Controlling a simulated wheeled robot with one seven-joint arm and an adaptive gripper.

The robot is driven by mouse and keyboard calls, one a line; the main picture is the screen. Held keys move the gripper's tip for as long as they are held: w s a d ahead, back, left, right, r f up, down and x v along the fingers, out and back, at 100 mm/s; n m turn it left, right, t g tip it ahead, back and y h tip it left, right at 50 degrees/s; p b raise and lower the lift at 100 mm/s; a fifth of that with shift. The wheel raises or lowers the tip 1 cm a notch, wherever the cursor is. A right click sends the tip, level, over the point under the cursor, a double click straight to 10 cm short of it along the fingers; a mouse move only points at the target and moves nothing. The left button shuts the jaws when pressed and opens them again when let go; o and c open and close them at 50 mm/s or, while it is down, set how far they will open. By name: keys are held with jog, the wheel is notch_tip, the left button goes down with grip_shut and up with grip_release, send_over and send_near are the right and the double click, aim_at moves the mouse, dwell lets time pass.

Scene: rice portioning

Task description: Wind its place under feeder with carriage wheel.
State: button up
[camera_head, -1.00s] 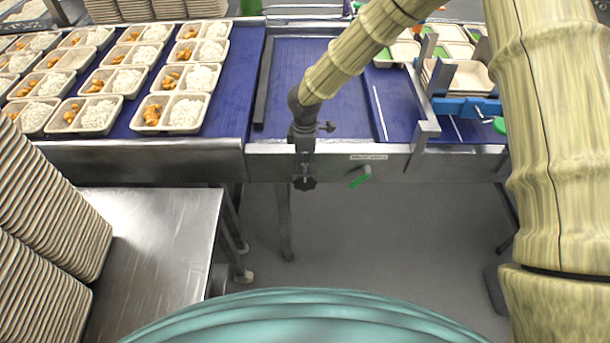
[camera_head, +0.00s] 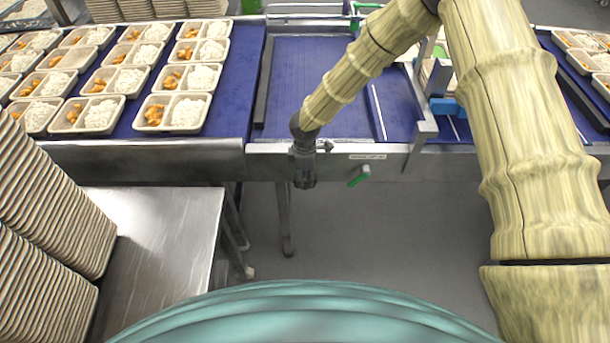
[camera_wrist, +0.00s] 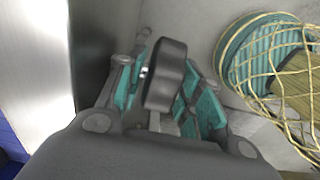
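A dark grey lobed wheel (camera_wrist: 166,75) shows in the wrist view between the teal-padded fingers of my gripper (camera_wrist: 160,88). The fingers stand apart around it; a narrow gap shows on its left, and its right side overlaps the other finger. In the head view my gripper (camera_head: 304,180) points down at the front rail of the blue conveyor (camera_head: 310,75), and the wheel cannot be told apart from it. The feeder and carriage at right, with a grey upright bracket (camera_head: 423,125) and a blue part (camera_head: 445,106), are largely hidden behind my arm.
A green lever (camera_head: 359,177) sits on the rail right of my gripper. Filled two-part trays (camera_head: 187,95) stand on the left belt. A steel table (camera_head: 160,230) and tall tray stacks (camera_head: 50,220) are at lower left. The floor below the rail is mostly clear.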

jog(key=c, duration=0.7)
jog(key=shift+c, duration=0.2)
jog(key=shift+a+h+b, duration=0.15)
jog(key=shift+h+b, duration=0.3)
jog(key=shift+h, duration=0.35)
jog(key=shift+a+h+b, duration=0.15)
jog(key=shift+h+b, duration=0.3)
jog(key=shift+h, duration=0.35)
jog(key=o, duration=0.7)
jog(key=shift+o, duration=0.2)
jog(key=v, duration=1.2)
